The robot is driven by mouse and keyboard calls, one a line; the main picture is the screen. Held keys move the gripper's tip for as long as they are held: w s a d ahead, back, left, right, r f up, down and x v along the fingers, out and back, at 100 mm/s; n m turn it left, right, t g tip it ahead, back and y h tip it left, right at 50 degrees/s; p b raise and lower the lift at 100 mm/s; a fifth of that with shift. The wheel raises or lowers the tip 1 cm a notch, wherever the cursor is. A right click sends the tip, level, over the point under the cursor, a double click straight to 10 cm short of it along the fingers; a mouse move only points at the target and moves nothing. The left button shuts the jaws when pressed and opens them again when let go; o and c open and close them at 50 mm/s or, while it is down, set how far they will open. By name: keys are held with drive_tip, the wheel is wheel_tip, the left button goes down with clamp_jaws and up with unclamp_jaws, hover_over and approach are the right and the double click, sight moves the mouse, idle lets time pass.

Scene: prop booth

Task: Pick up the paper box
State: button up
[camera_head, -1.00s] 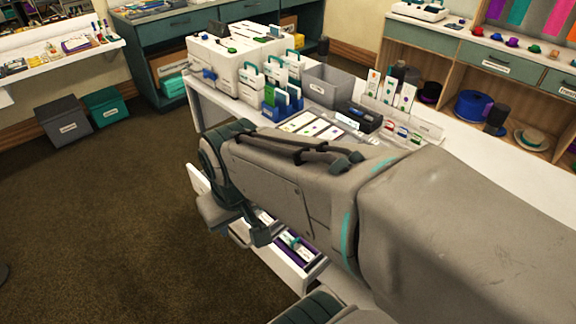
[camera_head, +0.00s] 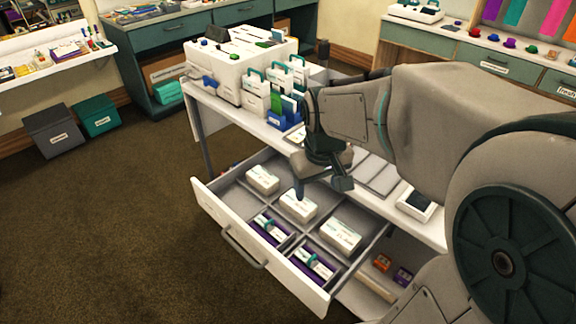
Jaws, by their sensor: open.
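An open white drawer (camera_head: 216,208) with grey dividers sticks out below the table. In it lie three white labelled boxes: one at the far left (camera_head: 262,179), one in the middle (camera_head: 298,206) and one at the right (camera_head: 341,237). Two purple-and-white boxes, one on the left (camera_head: 270,228) and one on the right (camera_head: 313,264), lie along the drawer front. I cannot tell which is the paper box. My gripper (camera_head: 321,190) is open and empty, pointing down above the drawer, close to the middle white box in the picture. No contact shows.
The white table (camera_head: 222,106) carries a large white case (camera_head: 238,72), small cartons (camera_head: 256,95), a blue holder (camera_head: 284,118) and a dark-screened device (camera_head: 417,203). Small orange and purple items (camera_head: 391,270) lie below the table, right of the drawer.

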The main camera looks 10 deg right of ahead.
drive_tip(key=w+f+n+g, duration=0.1)
drive_tip(key=w+f+n, duration=0.1)
drive_tip(key=w+f, duration=0.5)
drive_tip(key=n+g+b, duration=0.1)
drive_tip(key=n+b, duration=0.1)
drive_tip(key=n, duration=0.1)
hover_over(298, 204)
wheel_tip(298, 204, down, 6)
drive_tip(key=f, duration=0.9)
drive_tip(key=shift+w, duration=0.3)
drive_tip(key=shift+w+d+f+p, duration=0.1)
drive_tip(key=shift+f+p, duration=0.2)
drive_tip(key=shift+f, duration=1.15)
drive_tip(key=shift+w+f+p, duration=0.1)
drive_tip(key=shift+f+p, duration=0.15)
drive_tip(key=shift+f, duration=1.2)
drive_tip(key=c, duration=0.4)
